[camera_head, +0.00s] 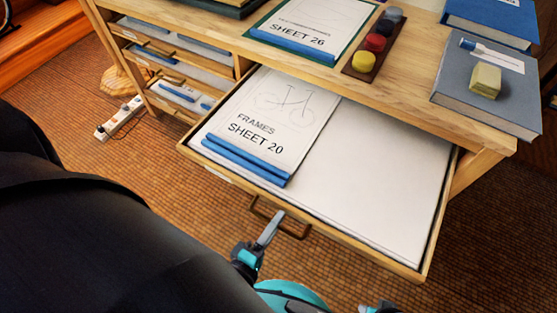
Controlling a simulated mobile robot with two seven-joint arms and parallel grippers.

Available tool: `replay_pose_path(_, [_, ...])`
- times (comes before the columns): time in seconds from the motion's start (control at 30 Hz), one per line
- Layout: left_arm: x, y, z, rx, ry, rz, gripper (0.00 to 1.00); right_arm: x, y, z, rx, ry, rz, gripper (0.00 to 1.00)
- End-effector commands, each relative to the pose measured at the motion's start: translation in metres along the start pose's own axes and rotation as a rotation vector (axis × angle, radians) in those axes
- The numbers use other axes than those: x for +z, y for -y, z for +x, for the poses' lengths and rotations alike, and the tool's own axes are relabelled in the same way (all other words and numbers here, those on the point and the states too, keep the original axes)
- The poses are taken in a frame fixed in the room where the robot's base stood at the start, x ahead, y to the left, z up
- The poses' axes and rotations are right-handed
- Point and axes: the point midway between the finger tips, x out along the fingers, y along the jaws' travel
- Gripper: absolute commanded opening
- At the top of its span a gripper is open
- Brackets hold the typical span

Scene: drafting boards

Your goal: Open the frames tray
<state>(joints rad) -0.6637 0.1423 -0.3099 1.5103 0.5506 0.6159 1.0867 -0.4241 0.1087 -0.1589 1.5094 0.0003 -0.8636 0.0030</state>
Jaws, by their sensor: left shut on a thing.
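The frames tray (400,158) is a wide, shallow wooden drawer, pulled well out from under the desk top. Inside it on the left lies a sheet marked FRAMES SHEET 20 (268,112) with a bicycle drawing and blue strips along its front edge. The rest of its floor is pale and bare. Its brown bar handle (297,234) is on the front face. My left gripper (271,226) is shut on the handle, near its middle. A dark and teal piece at the bottom edge seems to be my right gripper (378,307), mostly cut off.
On the desk top (400,65) are SHEET 26 (310,28), a paint holder (372,45) with several coloured pots, and a grey book (480,92) bearing a yellowish block (485,80). Smaller drawers (178,92) stand left. A power strip (118,119) lies on the floor.

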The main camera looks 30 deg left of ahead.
Motion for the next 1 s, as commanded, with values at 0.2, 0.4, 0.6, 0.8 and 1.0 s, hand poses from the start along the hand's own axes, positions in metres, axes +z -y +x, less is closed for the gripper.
replay_pose_path(0.2, [0.0011, 0.0005, -0.0003, -0.002, 0.002, -0.001, 0.0, 0.0001, 0.0, 0.0001, 0.0, 0.0, 0.0, 0.5])
replay_pose_path(0.4, [0.0009, 0.0003, -0.0001, -0.001, 0.002, 0.0, 0.33, 0.0001, -0.0001, 0.0001, 0.0, 0.0, 0.0, 0.5])
replay_pose_path(0.6, [0.0005, 0.0001, 0.0002, -0.001, 0.001, 0.0, 0.44, 0.0001, -0.0001, 0.0001, 0.0, 0.0, 0.0, 0.5])
replay_pose_path(0.8, [0.0003, -0.0001, 0.0004, 0.0, 0.001, 0.0, 0.44, 0.0001, -0.0001, 0.0, 0.0, 0.001, 0.0, 0.5])
replay_pose_path(1.0, [0.0005, -0.0005, 0.0005, 0.0, 0.001, 0.0, 0.44, -0.0003, -0.0001, -0.0005, 0.0, 0.0, 0.0, 0.5])
